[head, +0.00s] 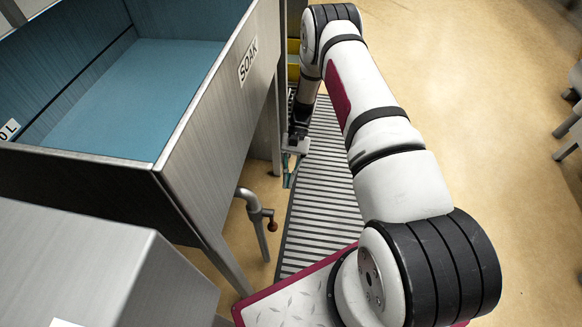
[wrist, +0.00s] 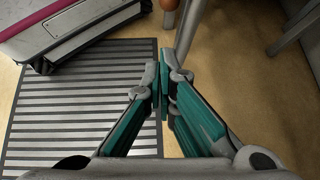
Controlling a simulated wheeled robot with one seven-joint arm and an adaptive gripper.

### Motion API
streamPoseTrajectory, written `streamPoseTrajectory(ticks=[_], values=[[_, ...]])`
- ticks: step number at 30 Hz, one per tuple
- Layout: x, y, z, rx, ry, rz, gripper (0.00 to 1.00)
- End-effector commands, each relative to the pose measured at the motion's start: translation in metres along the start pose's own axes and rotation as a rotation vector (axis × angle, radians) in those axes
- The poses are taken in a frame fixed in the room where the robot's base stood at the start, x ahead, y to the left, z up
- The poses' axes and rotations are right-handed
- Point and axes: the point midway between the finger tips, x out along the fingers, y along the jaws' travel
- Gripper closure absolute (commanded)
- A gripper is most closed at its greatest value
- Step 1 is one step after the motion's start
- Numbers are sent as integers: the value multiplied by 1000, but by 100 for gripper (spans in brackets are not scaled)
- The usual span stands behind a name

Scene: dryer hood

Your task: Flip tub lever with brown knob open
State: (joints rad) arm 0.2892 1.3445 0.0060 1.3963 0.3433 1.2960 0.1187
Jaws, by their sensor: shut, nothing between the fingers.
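The steel tub marked SOAK (head: 190,110) stands at the left in the head view, filled with blue. A grey pipe (head: 249,200) comes out under it and bends down. The small brown knob (head: 272,226) sits beside this pipe; its lever is too small to make out clearly. The knob also shows at the top edge of the wrist view (wrist: 170,4), partly cut off. My gripper (head: 288,183) hangs beyond the knob, beside the tub's leg and apart from the knob. In the wrist view my gripper (wrist: 163,77) has its teal fingers together and empty.
A striped grey mat (head: 318,190) lies on the tan floor beside the tub. Tub legs (head: 277,130) stand near my gripper. A steel box (head: 100,265) is at the front left. The floor (head: 470,110) at the right is mostly clear.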

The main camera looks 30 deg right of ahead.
Motion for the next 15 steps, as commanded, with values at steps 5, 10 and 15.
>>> streamPoseTrajectory(ticks=[5,10,15], values=[[-22,0,-8,0,0,-1,100],[-30,0,-11,1,-1,0,100],[-32,0,-12,1,-1,0,100]])
